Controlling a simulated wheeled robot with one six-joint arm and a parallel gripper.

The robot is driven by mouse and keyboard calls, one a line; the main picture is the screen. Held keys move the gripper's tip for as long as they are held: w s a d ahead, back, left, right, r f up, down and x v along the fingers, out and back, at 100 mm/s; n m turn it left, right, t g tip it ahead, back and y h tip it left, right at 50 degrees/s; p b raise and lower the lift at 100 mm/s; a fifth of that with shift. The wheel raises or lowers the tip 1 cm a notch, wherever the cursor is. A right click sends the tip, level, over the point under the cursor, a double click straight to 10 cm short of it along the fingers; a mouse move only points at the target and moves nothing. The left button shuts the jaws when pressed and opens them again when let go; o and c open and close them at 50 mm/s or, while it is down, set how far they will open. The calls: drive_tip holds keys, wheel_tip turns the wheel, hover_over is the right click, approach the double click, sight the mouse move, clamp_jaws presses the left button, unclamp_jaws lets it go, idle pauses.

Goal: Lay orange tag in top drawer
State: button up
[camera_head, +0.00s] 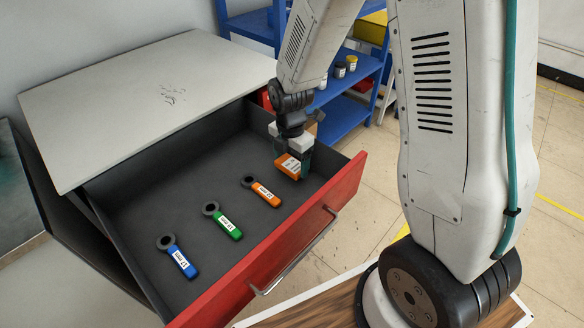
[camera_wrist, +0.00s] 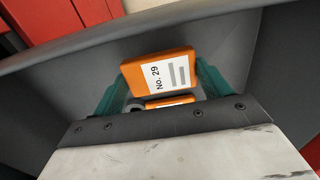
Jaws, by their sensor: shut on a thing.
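The orange tag (camera_head: 288,166) is held in my gripper (camera_head: 293,158) over the right part of the open top drawer (camera_head: 232,150). In the wrist view, the orange tag (camera_wrist: 160,75) sits between the two teal fingers of my gripper (camera_wrist: 155,82), its white label reading "No. 29". The fingers are shut on it. I cannot tell whether the tag touches the drawer floor. The drawer has a red front and a metal handle and is pulled far out of the cabinet (camera_head: 150,95).
A blue shelf (camera_head: 345,112) with small jars stands behind.

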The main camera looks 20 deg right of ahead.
sight(292, 162)
drive_tip(key=shift+w+d+f, duration=0.1)
drive_tip(key=shift+d+f, duration=0.2)
drive_tip(key=shift+f, duration=1.5)
drive_tip(key=shift+f, duration=0.1)
drive_tip(key=o, duration=1)
drive_tip(key=shift+c, duration=0.2)
